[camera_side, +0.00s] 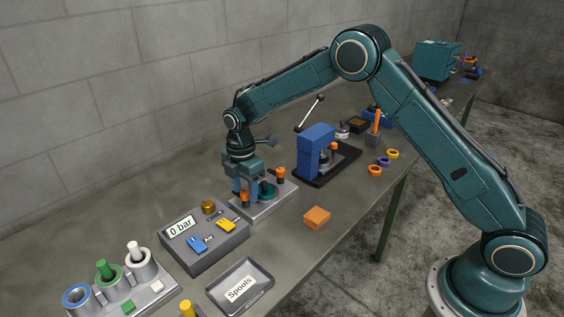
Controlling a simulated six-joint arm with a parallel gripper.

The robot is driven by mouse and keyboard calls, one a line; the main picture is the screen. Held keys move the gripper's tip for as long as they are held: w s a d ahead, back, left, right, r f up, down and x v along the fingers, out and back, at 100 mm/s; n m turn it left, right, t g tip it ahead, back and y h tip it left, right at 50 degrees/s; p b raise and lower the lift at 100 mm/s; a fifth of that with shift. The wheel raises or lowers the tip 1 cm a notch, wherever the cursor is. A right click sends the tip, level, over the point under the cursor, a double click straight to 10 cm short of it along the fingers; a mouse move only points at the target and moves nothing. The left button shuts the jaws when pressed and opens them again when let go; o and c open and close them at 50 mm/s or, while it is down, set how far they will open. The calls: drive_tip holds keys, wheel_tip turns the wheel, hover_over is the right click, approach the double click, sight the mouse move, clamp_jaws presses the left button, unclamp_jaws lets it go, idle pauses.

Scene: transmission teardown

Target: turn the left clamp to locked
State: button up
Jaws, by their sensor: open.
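A light grey fixture plate (262,204) lies on the bench, with a dark green round part (267,189) in its middle. An orange-topped clamp (244,199) stands at its left side, and a second orange-topped clamp (281,174) at its right. My gripper (245,192) points down over the left clamp, its blue-grey fingers open and apart. The fingers appear to be on either side of the left clamp's top; I cannot tell whether they touch it. The gripper partly hides the left clamp, and its locked or unlocked marking is too small to read.
A grey panel (190,262) reading "0 bar" with blue and yellow levers is close in front. A blue press (315,150) with a raised handle stands just behind to the right. An orange block (317,217) and a "Spools" tray (262,268) lie near the bench edge.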

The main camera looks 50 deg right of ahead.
drive_tip(key=c, duration=1)
drive_tip(key=shift+m, duration=0.5)
drive_tip(key=m, duration=0.3)
drive_tip(key=shift+m, duration=0.3)
drive_tip(key=m, duration=0.4)
drive_tip(key=shift+m, duration=0.3)
drive_tip(key=m, duration=0.8)
drive_tip(key=shift+m, duration=0.4)
